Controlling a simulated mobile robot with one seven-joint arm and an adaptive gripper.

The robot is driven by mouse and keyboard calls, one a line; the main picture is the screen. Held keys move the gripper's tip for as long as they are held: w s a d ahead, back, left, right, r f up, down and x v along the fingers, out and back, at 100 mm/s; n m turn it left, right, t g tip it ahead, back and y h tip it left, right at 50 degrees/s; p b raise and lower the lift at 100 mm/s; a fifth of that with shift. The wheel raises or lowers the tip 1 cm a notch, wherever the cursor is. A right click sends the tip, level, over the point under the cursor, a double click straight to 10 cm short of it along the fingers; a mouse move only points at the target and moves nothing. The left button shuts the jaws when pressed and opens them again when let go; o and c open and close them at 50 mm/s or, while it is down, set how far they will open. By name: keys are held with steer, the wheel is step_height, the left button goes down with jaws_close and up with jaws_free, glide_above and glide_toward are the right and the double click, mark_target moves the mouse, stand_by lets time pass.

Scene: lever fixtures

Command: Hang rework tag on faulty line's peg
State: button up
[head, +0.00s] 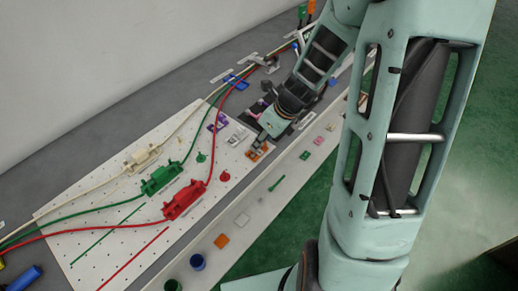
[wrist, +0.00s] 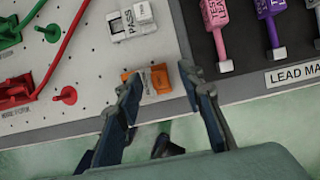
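An orange tag with a white label (wrist: 158,78) lies near the board's front edge in the wrist view; its lettering is too small to read. It also shows in the head view (head: 257,152). My gripper (wrist: 160,80) is open, its two fingers on either side of this tag, and nothing is visibly held. A red peg (wrist: 68,95) and a green peg (wrist: 50,33) stand on the pegboard to the left. In the head view, red (head: 183,200), green (head: 162,180) and cream (head: 142,157) fixtures sit on their cables. Which line is faulty cannot be told.
A white tag reading PASS (wrist: 132,20) lies beyond the orange one. Pink (wrist: 217,30) and purple (wrist: 270,25) tags lie on a dark panel at right. A pale ledge (head: 262,222) with small coloured items runs along the bench front. A blue cup (head: 198,262) stands there.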

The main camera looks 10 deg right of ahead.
steer(key=c, duration=0.9)
steer(key=shift+r, duration=0.15)
